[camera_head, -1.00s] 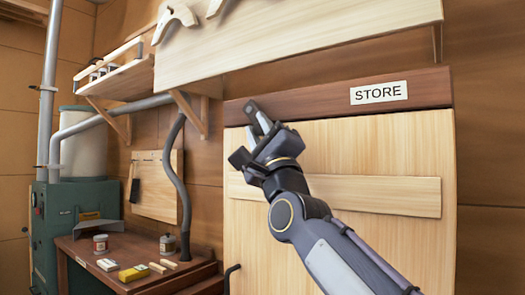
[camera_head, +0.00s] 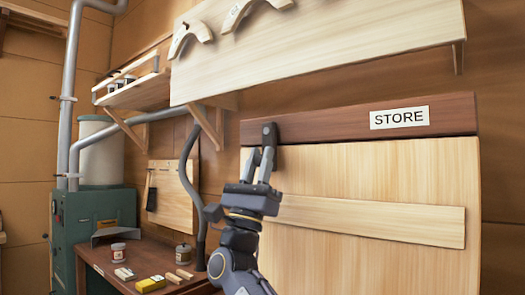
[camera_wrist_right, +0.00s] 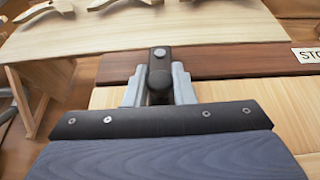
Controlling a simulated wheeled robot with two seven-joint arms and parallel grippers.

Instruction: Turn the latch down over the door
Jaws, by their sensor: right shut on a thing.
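The latch (camera_head: 269,132) is a short dark bar fixed near the left end of the dark wood rail above the door. In the right wrist view the latch (camera_wrist_right: 159,66) has a round bolt head at its top and hangs down between the fingers. The door (camera_head: 370,168) is pale wood with a horizontal batten across it. My right gripper (camera_head: 265,152) is shut on the lower part of the latch, at the door's top left corner. In the right wrist view its fingers (camera_wrist_right: 159,90) press on both sides of the latch. My left gripper is not in view.
A pale shelf (camera_head: 320,50) with curved wooden pieces juts out above the door. A workbench (camera_head: 130,262) with cans and small blocks stands at the left, beside a green machine (camera_head: 95,225) with a grey hose.

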